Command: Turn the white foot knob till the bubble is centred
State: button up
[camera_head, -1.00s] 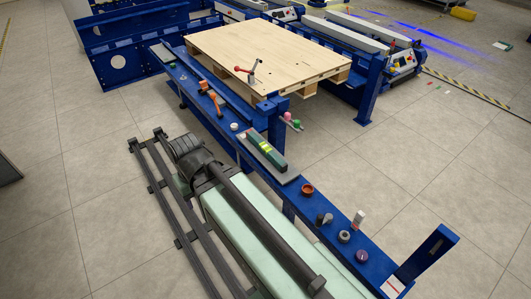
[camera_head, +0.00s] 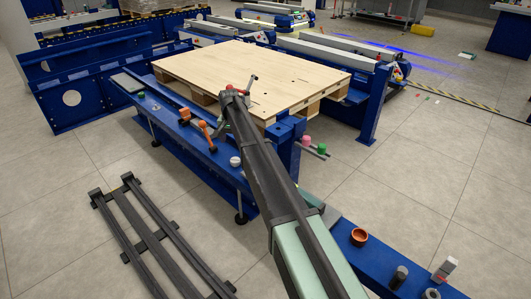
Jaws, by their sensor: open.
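The white foot knob (camera_head: 235,161) sits on the blue rail, just left of my dark arm, above a black-footed support leg. The spirit level with its green vial is almost fully hidden behind my arm. Only what seems to be its grey-green end (camera_head: 328,213) shows at the arm's right edge, so the bubble cannot be seen. My arm stretches from the bottom of the picture up across the rail, its far joint near the pallet's front edge. I cannot make out my gripper's fingers; they seem hidden behind or below the arm's end.
Orange clamps (camera_head: 207,136) stand left of the knob. An orange-brown cup (camera_head: 358,237), a dark cylinder (camera_head: 399,277) and a white block (camera_head: 445,270) stand right. A dark rack (camera_head: 150,235) lies front left.

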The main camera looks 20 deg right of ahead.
aim_at(235, 159)
jog(key=shift+m, duration=0.5)
jog(key=f+b, duration=1)
jog(key=b, duration=0.1)
jog(key=shift+s+f, duration=0.35)
jog(key=shift+r, duration=0.1)
jog(key=c, duration=0.9)
